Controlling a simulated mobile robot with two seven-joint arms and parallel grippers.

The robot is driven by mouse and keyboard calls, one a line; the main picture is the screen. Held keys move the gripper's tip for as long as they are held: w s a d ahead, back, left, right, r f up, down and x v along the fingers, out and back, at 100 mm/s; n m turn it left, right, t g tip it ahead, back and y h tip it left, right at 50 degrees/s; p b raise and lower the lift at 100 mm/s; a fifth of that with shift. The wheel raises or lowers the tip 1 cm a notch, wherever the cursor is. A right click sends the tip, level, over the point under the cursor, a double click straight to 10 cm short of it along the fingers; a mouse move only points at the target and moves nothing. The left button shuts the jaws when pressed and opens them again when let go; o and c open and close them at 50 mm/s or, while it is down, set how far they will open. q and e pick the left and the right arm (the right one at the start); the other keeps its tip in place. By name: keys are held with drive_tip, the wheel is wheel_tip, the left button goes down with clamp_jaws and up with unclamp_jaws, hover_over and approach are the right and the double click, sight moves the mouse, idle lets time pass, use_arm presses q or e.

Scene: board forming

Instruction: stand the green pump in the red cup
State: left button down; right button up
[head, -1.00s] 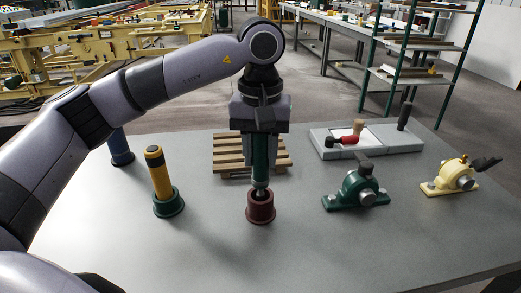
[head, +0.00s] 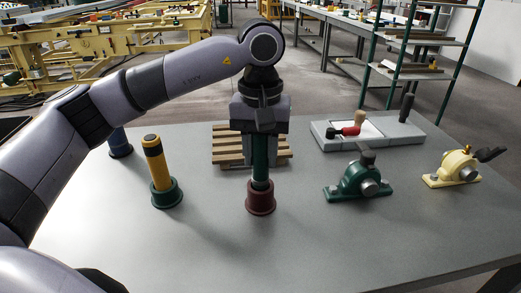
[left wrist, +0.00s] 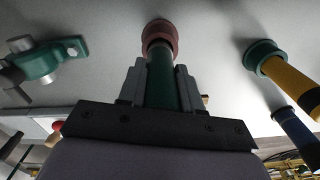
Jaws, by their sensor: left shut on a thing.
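The green pump (head: 260,160) is a slim green cylinder, upright in my left gripper (head: 260,133), which is shut on it from above. Its lower end is inside the mouth of the red cup (head: 260,200), a dark red cup with a wider base on the table. In the left wrist view the green pump (left wrist: 163,92) runs between the fingers to the red cup (left wrist: 159,35). How deep the lower end sits is hidden by the cup wall. The pump's top is hidden by the gripper. My right gripper is not in view.
On the grey table (head: 230,250), a yellow pump (head: 158,163) stands in a green cup (head: 166,195) to the left, with a blue one (head: 119,145) behind. A wooden pallet (head: 225,150) lies behind. Green (head: 358,180) and cream (head: 455,168) clamps sit right. The front is clear.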

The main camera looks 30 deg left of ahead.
use_arm(q)
drive_tip(key=shift+f+b, duration=0.55)
drive_tip(key=shift+f, duration=0.25)
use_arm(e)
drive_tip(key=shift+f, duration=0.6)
use_arm(q)
drive_tip(key=c, duration=0.7)
unclamp_jaws()
drive_tip(key=shift+r, duration=0.45)
wheel_tip(320, 180, up, 6)
drive_tip(key=shift+r, duration=0.2)
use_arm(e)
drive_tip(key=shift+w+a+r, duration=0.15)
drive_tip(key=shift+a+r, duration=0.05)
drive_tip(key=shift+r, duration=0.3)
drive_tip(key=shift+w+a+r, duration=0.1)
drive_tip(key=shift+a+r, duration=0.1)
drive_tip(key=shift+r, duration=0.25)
